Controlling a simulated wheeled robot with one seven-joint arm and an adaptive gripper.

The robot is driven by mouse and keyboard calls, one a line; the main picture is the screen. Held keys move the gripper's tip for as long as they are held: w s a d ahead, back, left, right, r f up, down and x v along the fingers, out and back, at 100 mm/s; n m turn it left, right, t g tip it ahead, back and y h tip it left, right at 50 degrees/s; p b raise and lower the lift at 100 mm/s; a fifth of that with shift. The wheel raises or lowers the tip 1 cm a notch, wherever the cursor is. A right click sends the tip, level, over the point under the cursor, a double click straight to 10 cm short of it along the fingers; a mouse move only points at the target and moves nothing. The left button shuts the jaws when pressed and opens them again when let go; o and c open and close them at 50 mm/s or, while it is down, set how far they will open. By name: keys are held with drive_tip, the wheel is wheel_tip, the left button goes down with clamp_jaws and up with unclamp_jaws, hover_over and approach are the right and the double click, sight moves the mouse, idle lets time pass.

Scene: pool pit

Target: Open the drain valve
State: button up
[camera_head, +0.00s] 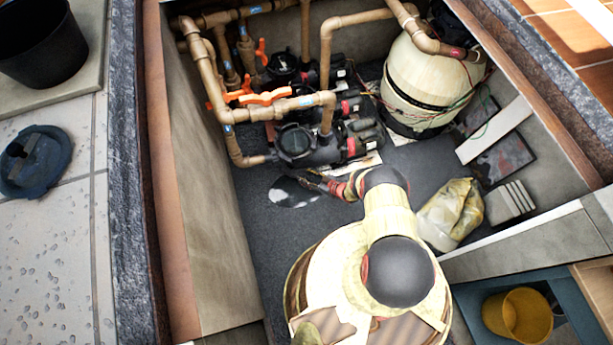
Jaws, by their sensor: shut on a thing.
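My gripper (312,181) is small and dark in this view, at the end of my arm, low in the pit just in front of the nearer black pump (296,142). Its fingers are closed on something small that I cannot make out. I cannot tell whether this is the drain valve. A pale wet-looking patch (293,192) lies on the dark floor below and beside the fingertips. Orange valve handles (266,97) sit on the tan pipes further back and to the left, apart from my gripper. Another orange handle (262,52) stands upright behind them.
A cream filter tank (425,75) with loose wires stands at the back right. Tan pipes (325,60) cross above the pumps. A crumpled yellowish bag (450,212) lies right of my arm. The pit's left wall (205,200) is close. Dark floor (265,235) is clear left of my arm.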

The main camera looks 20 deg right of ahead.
drive_tip(key=o, duration=1.1)
drive_tip(key=shift+c, duration=0.2)
drive_tip(key=shift+o, duration=0.5)
drive_tip(key=shift+d, duration=0.1)
drive_tip(key=v, duration=1.2)
drive_tip(key=shift+f, duration=0.1)
drive_tip(key=shift+c, duration=0.3)
